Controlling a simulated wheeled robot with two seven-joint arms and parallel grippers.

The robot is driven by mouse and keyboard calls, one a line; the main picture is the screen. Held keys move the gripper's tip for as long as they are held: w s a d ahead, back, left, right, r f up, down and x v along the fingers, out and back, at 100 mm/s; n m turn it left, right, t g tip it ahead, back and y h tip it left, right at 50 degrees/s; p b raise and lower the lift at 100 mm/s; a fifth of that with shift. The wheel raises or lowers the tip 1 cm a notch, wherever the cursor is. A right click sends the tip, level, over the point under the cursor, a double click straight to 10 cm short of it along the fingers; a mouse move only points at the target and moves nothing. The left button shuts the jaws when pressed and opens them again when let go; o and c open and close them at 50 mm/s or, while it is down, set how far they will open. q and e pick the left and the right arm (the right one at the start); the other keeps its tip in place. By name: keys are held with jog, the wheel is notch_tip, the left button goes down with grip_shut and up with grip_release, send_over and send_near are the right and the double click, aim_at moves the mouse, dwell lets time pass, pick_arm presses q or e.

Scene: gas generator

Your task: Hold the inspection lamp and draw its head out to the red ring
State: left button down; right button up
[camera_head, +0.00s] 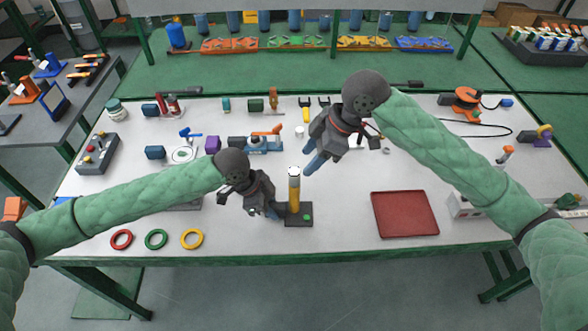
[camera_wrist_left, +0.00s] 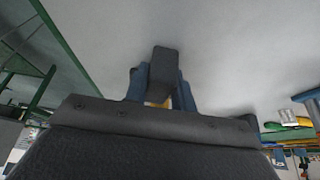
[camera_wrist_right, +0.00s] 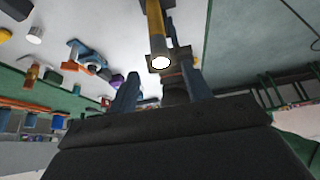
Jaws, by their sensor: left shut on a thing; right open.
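The inspection lamp (camera_head: 294,190) stands upright, with a yellow body, a pale head and a dark base (camera_head: 299,214) bearing a green dot. My left gripper (camera_head: 277,211) is shut on the lamp low down, at its left side. In the left wrist view its blue fingers (camera_wrist_left: 160,92) flank a dark block, with a little yellow behind it. My right gripper (camera_head: 312,163) is open, above and right of the lamp head, apart from it. The right wrist view shows the bright lamp head (camera_wrist_right: 160,62) beyond the open fingers. No red ring shows on the lamp.
Loose red (camera_head: 121,239), green (camera_head: 156,239) and yellow (camera_head: 192,239) rings lie at the table's front left. A red tray (camera_head: 404,214) lies to the right. Several tools line the back. The table is clear between lamp and tray.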

aim_at(297, 171)
jog(key=shift+x, duration=3.15)
jog(key=c, duration=0.8)
jog(key=shift+r, duration=0.1)
jog(key=shift+d+r, duration=0.1)
jog(key=shift+r, duration=5.8)
jog(key=o, duration=0.9)
